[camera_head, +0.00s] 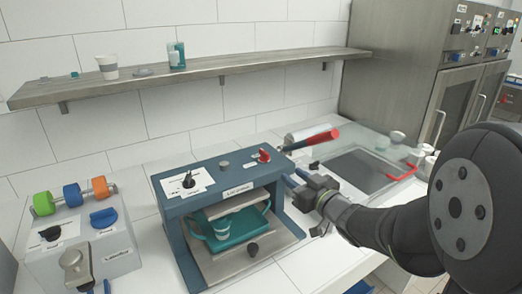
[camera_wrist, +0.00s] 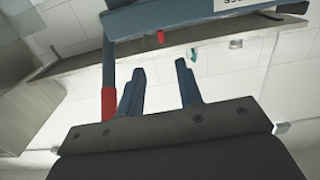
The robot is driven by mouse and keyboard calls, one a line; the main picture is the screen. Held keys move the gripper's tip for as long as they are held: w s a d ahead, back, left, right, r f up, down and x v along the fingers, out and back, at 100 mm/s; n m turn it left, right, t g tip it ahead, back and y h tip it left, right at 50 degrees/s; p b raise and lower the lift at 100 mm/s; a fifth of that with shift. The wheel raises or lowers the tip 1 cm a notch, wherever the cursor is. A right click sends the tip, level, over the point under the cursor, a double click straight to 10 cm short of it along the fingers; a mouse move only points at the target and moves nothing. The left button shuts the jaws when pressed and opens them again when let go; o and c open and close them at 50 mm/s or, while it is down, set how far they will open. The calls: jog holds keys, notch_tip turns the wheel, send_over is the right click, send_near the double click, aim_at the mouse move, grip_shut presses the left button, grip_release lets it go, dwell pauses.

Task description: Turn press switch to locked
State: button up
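The blue press (camera_head: 215,180) stands on the counter in the middle of the head view. On its top are a black knob on a white label (camera_head: 188,181) and a small red switch (camera_head: 264,155). I cannot tell for sure which is the press switch. A red spot on the blue frame in the wrist view (camera_wrist: 160,37) may be the red switch. A lever with a red handle (camera_head: 318,138) sticks out right of the press. My gripper (camera_head: 294,182) is beside the press's right side, below the lever. In the wrist view its fingers (camera_wrist: 160,68) are apart with nothing between them.
A teal tray with a cup (camera_head: 224,228) sits inside the press. A grey box with knobs and coloured rings (camera_head: 88,255) stands at left. A glass-covered dark panel (camera_head: 360,168) lies at right. A shelf (camera_head: 200,72) with a cup runs along the wall.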

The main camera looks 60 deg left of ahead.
send_near(260, 149)
jog(key=a, duration=1)
jog(key=shift+w+f, duration=0.25)
jog(key=shift+w, duration=0.1)
grip_shut()
